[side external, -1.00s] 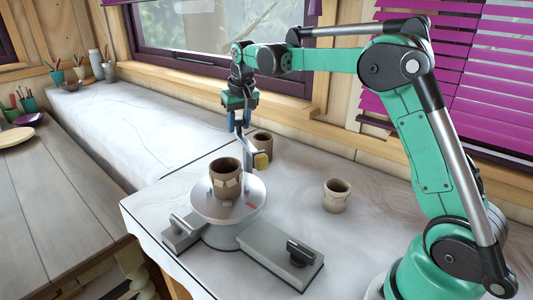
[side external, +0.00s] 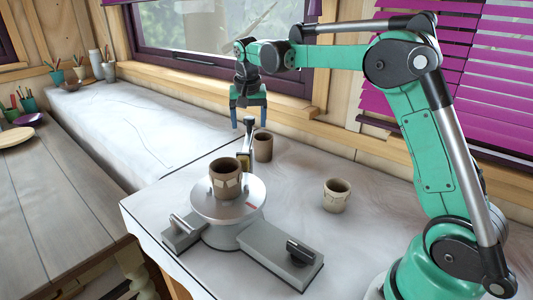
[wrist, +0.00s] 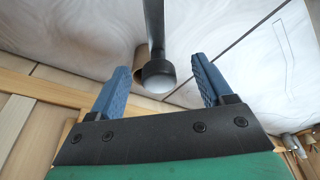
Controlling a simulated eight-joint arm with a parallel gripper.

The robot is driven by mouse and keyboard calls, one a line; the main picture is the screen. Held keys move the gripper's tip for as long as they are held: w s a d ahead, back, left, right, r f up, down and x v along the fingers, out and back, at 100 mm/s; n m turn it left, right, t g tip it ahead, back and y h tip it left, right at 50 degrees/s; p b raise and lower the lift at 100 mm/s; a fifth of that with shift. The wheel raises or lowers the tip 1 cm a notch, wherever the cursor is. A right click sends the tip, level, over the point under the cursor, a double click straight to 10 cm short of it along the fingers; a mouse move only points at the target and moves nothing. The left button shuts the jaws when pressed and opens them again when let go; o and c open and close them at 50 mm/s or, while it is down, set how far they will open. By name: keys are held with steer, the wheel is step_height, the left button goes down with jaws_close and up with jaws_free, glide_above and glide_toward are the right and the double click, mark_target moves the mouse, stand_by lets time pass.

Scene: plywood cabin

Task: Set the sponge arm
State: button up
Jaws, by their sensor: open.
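The sponge arm is a grey post with a dark round knob (side external: 249,122) and a yellowish sponge block (side external: 243,160). It stands behind the brown pot (side external: 226,178) on the silver wheel (side external: 253,192). The sponge looks close to the pot's back right rim; I cannot tell if they touch. My gripper (side external: 249,120) is open, its blue fingers at the height of the knob. In the wrist view the knob (wrist: 159,76) shows between the spread fingers (wrist: 160,66), with a gap on each side.
One cup (side external: 263,146) stands close behind the sponge arm, and another (side external: 337,195) stands to the right. The wheel's grey base (side external: 281,255) has a dark handle (side external: 300,252) at front right. The white tabletop (side external: 390,205) is clear farther right.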

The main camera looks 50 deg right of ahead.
steer(key=shift+v, duration=3.2)
steer(key=shift+s+a+r, duration=0.1)
steer(key=shift+s+a, duration=0.05)
steer(key=shift+a, duration=0.05)
steer(key=s+a+f+n+t, duration=0.1)
steer(key=s+a+f+n, duration=0.1)
steer(key=s, duration=0.3)
steer(key=s+a+f+n+t+y, duration=0.1)
steer(key=s+a+f+n+t, duration=0.1)
steer(key=s+a+f+n, duration=0.1)
steer(key=s+a+f+n+t+y, duration=0.1)
steer(key=s+a+f+n+t, duration=0.1)
steer(key=s+a+n, duration=0.2)
steer(key=s+a, duration=0.2)
steer(key=s, duration=0.2)
steer(key=shift+s+f, duration=0.25)
steer(key=shift+f, duration=0.15)
